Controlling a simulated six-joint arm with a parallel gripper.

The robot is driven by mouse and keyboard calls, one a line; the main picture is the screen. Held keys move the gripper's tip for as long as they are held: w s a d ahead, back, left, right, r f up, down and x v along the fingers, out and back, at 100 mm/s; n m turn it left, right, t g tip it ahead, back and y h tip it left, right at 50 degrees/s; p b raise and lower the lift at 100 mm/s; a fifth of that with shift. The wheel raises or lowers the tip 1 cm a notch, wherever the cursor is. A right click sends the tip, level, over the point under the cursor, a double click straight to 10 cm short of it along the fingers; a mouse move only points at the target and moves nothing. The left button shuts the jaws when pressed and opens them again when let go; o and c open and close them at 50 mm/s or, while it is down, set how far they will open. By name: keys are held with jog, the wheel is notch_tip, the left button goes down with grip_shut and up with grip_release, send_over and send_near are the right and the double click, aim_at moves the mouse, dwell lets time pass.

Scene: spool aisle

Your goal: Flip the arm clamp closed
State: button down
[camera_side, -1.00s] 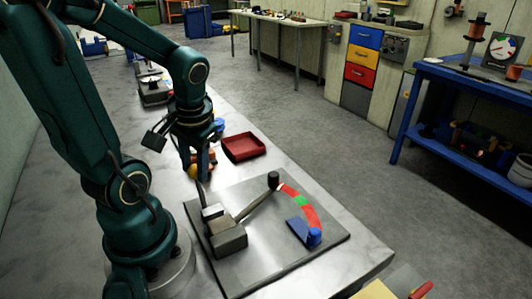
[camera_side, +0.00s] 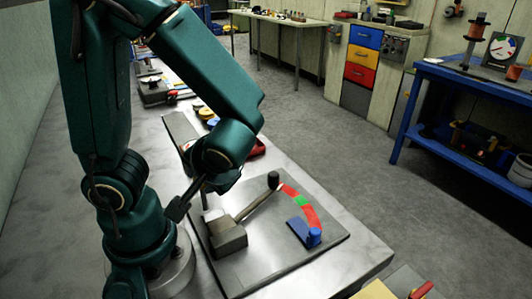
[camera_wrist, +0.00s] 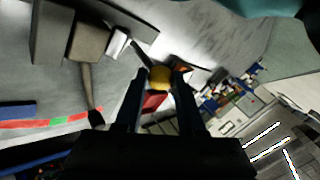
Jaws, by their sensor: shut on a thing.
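The arm clamp is a grey block (camera_side: 228,236) on a grey plate (camera_side: 275,262). Its lever (camera_side: 258,206) ends in a black knob (camera_side: 273,180), at the upper red end of a red-green-red arc (camera_side: 302,201). A blue stop (camera_side: 303,232) stands at the arc's other end. In the wrist view the lever (camera_wrist: 88,88) slants down from the block. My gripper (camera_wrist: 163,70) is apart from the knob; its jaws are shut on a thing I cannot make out. A thin black rod (camera_wrist: 142,53) ends near the left fingertip.
A yellow object (camera_wrist: 159,78) and a red tray (camera_wrist: 153,101) show between the fingers in the wrist view. Small spools (camera_side: 206,113) lie farther back on the bench.

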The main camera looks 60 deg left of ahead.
jog(key=shift+d+f+y, duration=0.3)
jog(key=shift+d, duration=0.55)
jog(key=c, duration=0.5)
grip_release()
jog(key=v, duration=0.5)
jog(key=shift+s+d, duration=0.1)
